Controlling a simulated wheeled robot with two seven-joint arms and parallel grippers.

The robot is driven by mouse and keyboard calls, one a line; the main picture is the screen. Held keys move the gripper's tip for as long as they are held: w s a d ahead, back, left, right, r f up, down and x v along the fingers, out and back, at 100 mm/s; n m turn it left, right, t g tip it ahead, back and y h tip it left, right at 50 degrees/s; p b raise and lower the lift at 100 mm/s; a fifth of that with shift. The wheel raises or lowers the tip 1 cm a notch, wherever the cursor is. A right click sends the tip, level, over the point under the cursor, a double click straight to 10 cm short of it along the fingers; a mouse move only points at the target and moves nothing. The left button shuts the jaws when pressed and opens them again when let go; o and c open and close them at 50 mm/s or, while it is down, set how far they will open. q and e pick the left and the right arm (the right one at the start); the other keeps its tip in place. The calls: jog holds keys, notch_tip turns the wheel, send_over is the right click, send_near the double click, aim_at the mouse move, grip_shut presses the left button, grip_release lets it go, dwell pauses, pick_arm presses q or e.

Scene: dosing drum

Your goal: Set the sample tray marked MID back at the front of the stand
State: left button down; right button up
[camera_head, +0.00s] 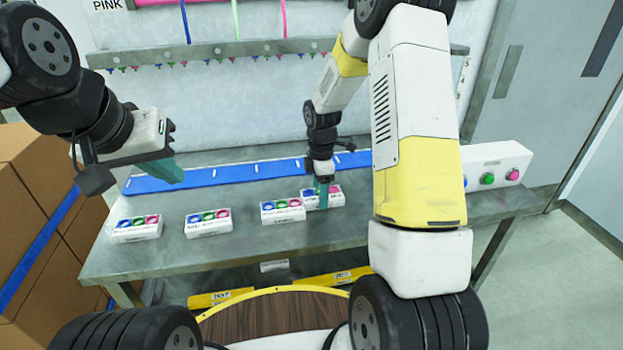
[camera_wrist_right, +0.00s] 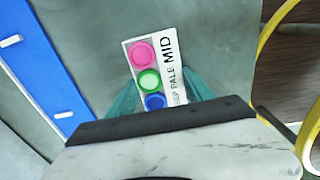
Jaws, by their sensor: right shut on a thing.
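The sample tray marked MID (camera_wrist_right: 155,72) is white with pink, green and blue round wells. It lies between the teal fingers of my right gripper (camera_wrist_right: 158,98), which is shut on it. In the head view the held tray (camera_head: 334,198) is at the right end of a row of similar trays, under my right gripper (camera_head: 322,186). I cannot tell whether it touches the grey metal stand (camera_head: 240,240). My left gripper (camera_head: 168,170) hangs empty above the stand's left end; its finger gap cannot be made out.
Three more trays stand along the front: left (camera_head: 137,229), middle (camera_head: 208,222) and one close beside the held tray (camera_head: 283,211). A blue strip with white marks (camera_head: 230,174) runs behind them. A white button box (camera_head: 497,165) stands right. Cardboard boxes (camera_head: 35,215) are at left.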

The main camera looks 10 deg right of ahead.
jog(key=shift+f, duration=0.1)
jog(key=o, duration=1.5)
jog(key=shift+o, duration=0.2)
jog(key=s+r+m+t, duration=0.1)
jog(key=s+r+m, duration=0.15)
jog(key=r, duration=0.75)
jog(key=s+r+m+t, duration=0.15)
jog(key=s+r, duration=0.25)
jog(key=r, duration=0.7)
jog(key=s+r+m+t+y, duration=0.1)
jog(key=s+r+m+t, duration=0.1)
jog(key=s+m, duration=0.5)
jog(key=s+r+m+t+y, duration=0.1)
jog(key=s+r+m, duration=0.3)
jog(key=s, duration=0.6)
jog(key=shift+s+a+r+m+t, duration=0.3)
jog(key=shift+s+m+t, duration=0.05)
jog(key=shift+m, duration=1.05)
